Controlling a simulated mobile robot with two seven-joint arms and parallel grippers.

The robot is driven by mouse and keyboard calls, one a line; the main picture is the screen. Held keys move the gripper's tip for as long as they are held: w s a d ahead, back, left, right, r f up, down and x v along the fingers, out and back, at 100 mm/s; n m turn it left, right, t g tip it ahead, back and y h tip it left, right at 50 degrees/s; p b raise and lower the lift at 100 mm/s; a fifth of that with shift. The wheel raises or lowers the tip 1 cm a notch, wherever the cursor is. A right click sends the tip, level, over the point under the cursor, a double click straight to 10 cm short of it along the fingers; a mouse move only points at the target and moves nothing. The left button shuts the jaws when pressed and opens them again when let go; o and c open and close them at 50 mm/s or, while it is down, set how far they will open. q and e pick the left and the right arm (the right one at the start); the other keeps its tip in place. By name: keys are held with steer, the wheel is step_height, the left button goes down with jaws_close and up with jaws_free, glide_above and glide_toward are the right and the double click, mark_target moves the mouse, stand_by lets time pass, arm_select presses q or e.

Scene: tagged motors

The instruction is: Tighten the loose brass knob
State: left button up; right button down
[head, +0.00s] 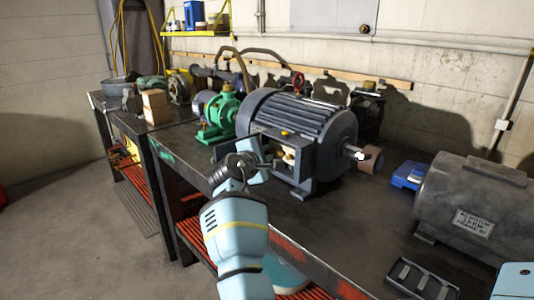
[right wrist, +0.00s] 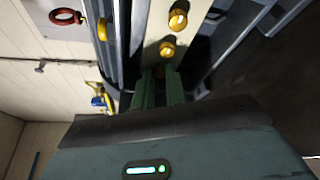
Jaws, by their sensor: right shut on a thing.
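The large grey finned motor (head: 300,120) stands on the dark workbench, with an open terminal box on its near side. Brass knobs (head: 290,153) show on the box's pale plate. In the right wrist view two brass knobs are clear, an upper one (right wrist: 178,20) and a lower one (right wrist: 167,48), both outside the jaws. My right gripper (head: 262,160) is at the box; in the wrist view its fingers (right wrist: 160,74) are closed together just below the lower knob. They are shut on what seems to be another brass knob, mostly hidden between the fingertips. My left gripper is not in view.
A green pump (head: 220,113) stands left of the motor, and a grey tagged motor (head: 465,205) at the right. A blue box (head: 408,175) and a dark slotted tray (head: 422,281) lie on the bench (head: 345,225). Bare bench top lies in front of the motor.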

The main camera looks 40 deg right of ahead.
steer(key=shift+f+m+t+h+b, duration=0.3)
steer(key=shift+m+t+h+b, duration=0.15)
steer(key=shift+m+b, duration=0.6)
steer(key=shift+m+t+h+b, duration=0.25)
steer(key=shift+m+b, duration=0.45)
steer(key=shift+m, duration=0.65)
steer(key=c, duration=1.6)
jaws_free()
steer(key=shift+o, duration=1)
steer(key=shift+r, duration=0.1)
